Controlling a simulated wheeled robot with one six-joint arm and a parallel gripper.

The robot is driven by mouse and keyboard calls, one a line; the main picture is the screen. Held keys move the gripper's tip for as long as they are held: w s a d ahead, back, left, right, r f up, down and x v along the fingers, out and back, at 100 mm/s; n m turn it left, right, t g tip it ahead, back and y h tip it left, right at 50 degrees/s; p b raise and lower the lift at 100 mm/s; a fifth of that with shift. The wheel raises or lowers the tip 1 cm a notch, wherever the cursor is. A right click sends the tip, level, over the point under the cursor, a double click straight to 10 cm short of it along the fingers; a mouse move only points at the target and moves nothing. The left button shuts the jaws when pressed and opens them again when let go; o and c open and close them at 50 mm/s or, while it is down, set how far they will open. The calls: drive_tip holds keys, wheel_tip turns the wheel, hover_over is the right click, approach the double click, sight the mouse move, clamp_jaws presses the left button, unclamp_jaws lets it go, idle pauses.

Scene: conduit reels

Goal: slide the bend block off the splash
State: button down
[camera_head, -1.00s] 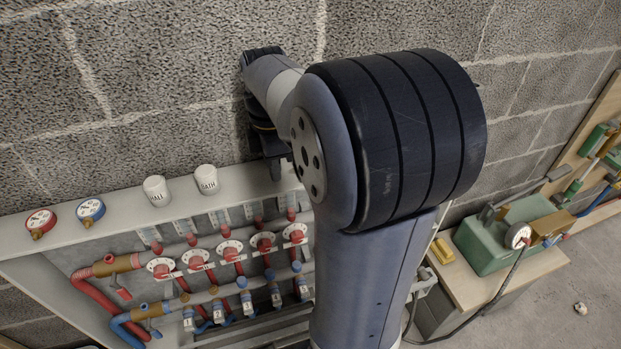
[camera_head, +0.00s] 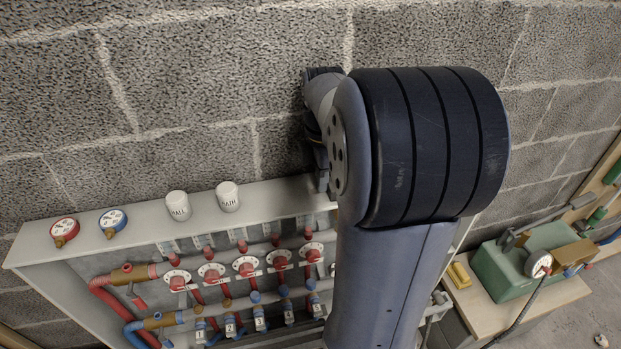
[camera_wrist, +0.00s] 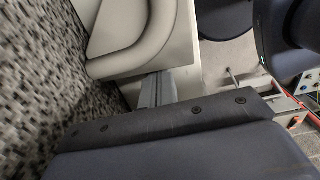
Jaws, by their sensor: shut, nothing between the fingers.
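A pale block with a curved groove (camera_wrist: 135,40), which looks like the bend block, shows at the upper left of the wrist view beside the rough wall. I cannot make out the splash in either view. My gripper (camera_head: 322,184) is a dark shape close to the wall, above the right part of the grey cabinet, and is mostly hidden behind my arm in the head view. It is shut and empty. A dark bolted bar and a smooth dark part of mine fill the bottom of the wrist view. I cannot tell whether I touch the block.
The grey cabinet (camera_head: 275,205) holds red and blue valves. White cups (camera_head: 228,196) and (camera_head: 178,206), a red gauge (camera_head: 65,230) and a blue gauge (camera_head: 113,220) stand on its top. A green case (camera_head: 510,270) and a yellow block (camera_head: 459,275) are on the right bench.

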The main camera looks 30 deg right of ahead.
drive_tip(key=s+d+p, duration=0.1)
drive_tip(key=d, duration=0.3)
drive_tip(key=s+d+p, duration=0.1)
drive_tip(key=d, duration=0.4)
drive_tip(key=s+d+p, duration=0.1)
drive_tip(key=d, duration=0.4)
drive_tip(key=shift+s+d, duration=0.2)
drive_tip(key=shift+s, duration=0.2)
